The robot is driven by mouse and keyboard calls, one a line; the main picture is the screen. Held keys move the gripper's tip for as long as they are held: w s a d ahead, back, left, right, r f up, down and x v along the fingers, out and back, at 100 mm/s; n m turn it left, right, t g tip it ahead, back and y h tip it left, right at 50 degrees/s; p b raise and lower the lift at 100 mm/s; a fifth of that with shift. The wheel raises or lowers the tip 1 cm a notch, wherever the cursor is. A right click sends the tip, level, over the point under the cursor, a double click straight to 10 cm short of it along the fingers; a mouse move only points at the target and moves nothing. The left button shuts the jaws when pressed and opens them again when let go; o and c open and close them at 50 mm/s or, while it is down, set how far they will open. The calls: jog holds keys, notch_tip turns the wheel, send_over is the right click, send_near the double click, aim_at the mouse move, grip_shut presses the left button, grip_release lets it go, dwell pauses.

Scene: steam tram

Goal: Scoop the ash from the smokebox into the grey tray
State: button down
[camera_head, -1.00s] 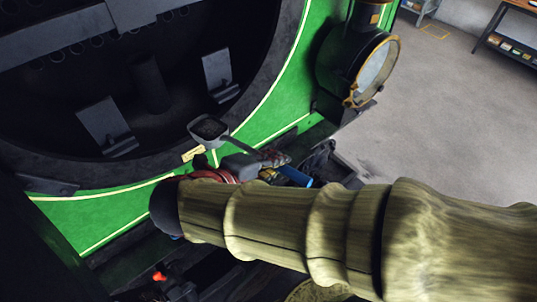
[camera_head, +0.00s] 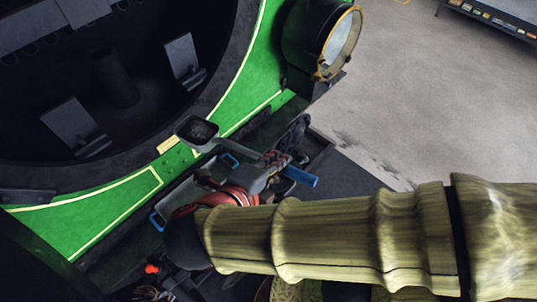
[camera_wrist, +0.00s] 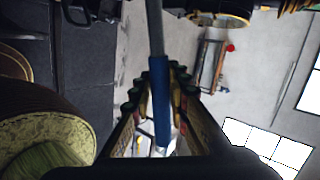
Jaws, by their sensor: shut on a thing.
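The smokebox (camera_head: 105,85) is the big round dark opening in the green front at the left of the head view. A small square scoop (camera_head: 183,131) with a grey shaft and blue handle (camera_head: 301,176) is in my gripper (camera_head: 273,160). In the wrist view my gripper (camera_wrist: 157,82) is shut around the blue handle (camera_wrist: 160,105). Greyish matter, likely ash, shows in the scoop's pan, which is outside the smokebox by its lower right rim. The grey tray (camera_head: 183,193) with blue handles sits below it, partly hidden by my arm and gripper.
A round lamp (camera_head: 335,42) with a brass rim stands right of the smokebox. Two flat metal plates stand inside the smokebox. Open grey floor (camera_head: 420,105) lies to the right, with a shelf (camera_head: 490,15) at the far right.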

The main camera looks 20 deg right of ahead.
jog(key=s+d+p, duration=0.3)
jog(key=s+d, duration=0.3)
jog(key=s, duration=0.4)
jog(key=shift+d+r, duration=0.15)
jog(key=shift+r, duration=0.2)
dwell(0.3)
dwell(1.1)
